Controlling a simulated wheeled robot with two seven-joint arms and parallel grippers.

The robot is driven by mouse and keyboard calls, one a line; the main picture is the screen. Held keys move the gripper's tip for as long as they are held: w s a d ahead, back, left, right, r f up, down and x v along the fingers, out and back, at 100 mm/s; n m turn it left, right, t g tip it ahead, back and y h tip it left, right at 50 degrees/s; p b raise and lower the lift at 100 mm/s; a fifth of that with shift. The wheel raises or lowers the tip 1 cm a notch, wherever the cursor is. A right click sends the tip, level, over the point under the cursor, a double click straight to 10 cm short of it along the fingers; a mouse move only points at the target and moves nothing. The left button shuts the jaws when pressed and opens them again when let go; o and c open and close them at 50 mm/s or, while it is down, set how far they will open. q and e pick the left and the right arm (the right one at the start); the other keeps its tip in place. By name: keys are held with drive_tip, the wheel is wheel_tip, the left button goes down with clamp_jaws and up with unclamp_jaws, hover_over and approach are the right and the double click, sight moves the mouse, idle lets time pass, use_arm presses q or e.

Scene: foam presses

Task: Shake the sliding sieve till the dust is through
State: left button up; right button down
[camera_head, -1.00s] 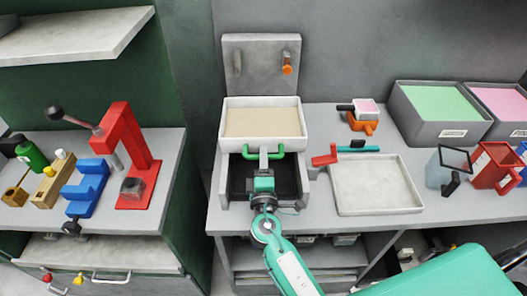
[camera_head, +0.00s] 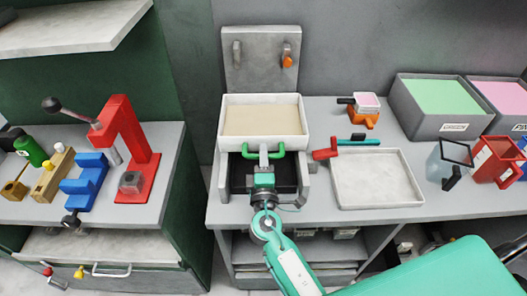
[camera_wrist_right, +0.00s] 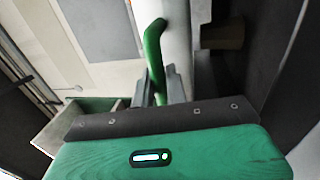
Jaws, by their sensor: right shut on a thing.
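The sliding sieve (camera_head: 234,122) is a white rectangular frame with a flat layer of beige material (camera_head: 262,119) inside. It sits on a light grey stand with a dark open bin (camera_head: 238,178) below its front. A green handle (camera_head: 279,152) is on its front edge. My right gripper (camera_head: 263,158) is shut on the handle, reaching in from the front. In the right wrist view the green handle (camera_wrist_right: 153,50) runs up from between the fingers (camera_wrist_right: 161,88), beside a pale surface. Whether dust lies in the bin is hard to tell. My left gripper is out of view.
A grey backplate (camera_head: 262,60) with two pegs stands behind the sieve. A red press (camera_head: 130,150) stands on the left bench.

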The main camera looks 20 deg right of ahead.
drive_tip(key=r+b+v, duration=0.1)
drive_tip(key=b+v, duration=0.1)
drive_tip(key=v, duration=0.4)
drive_tip(key=c, duration=1.5)
unclamp_jaws()
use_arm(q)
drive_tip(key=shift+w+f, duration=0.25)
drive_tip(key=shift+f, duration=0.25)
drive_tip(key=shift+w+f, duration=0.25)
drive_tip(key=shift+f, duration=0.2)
use_arm(e)
drive_tip(key=shift+s, duration=0.15)
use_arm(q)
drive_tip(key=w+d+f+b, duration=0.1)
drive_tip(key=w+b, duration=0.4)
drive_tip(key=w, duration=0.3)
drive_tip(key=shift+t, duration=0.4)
use_arm(e)
drive_tip(key=shift+v, duration=6.8)
